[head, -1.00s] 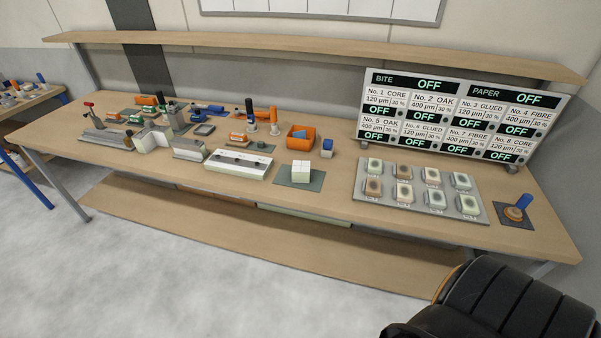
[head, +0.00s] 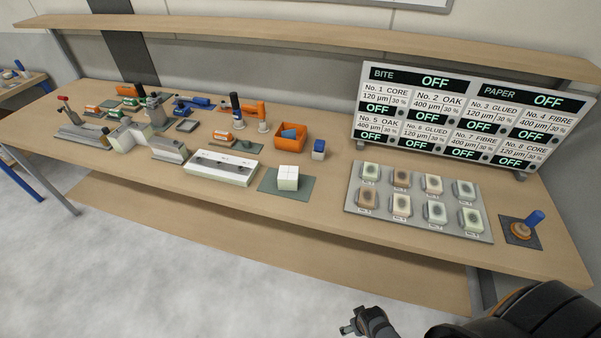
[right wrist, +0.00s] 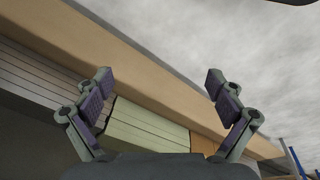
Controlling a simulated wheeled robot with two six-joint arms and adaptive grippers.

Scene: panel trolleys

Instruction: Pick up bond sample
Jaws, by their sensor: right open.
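Several small sample blocks, pale, green-tinted or brown with dark round spots, sit in two rows on a grey tray (head: 449,203) on the bench in the head view; one is a brown block (head: 367,198). A white block (head: 288,172) split by lines stands on a green mat (head: 268,183) to the tray's left. I cannot tell which of these is the bond sample. My right gripper (head: 352,327) shows at the bottom of the head view, in front of and below the bench edge. In the right wrist view its fingers (right wrist: 160,78) are apart, with nothing between them. My left gripper is out of view.
The display board (head: 470,115) reading OFF stands behind the tray. A blue-handled stamp-like tool (head: 524,228) is at the right. An orange bin (head: 291,136), a long white fixture (head: 222,168) and several tools fill the left. Open floor lies in front; a shelf (head: 300,36) runs above.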

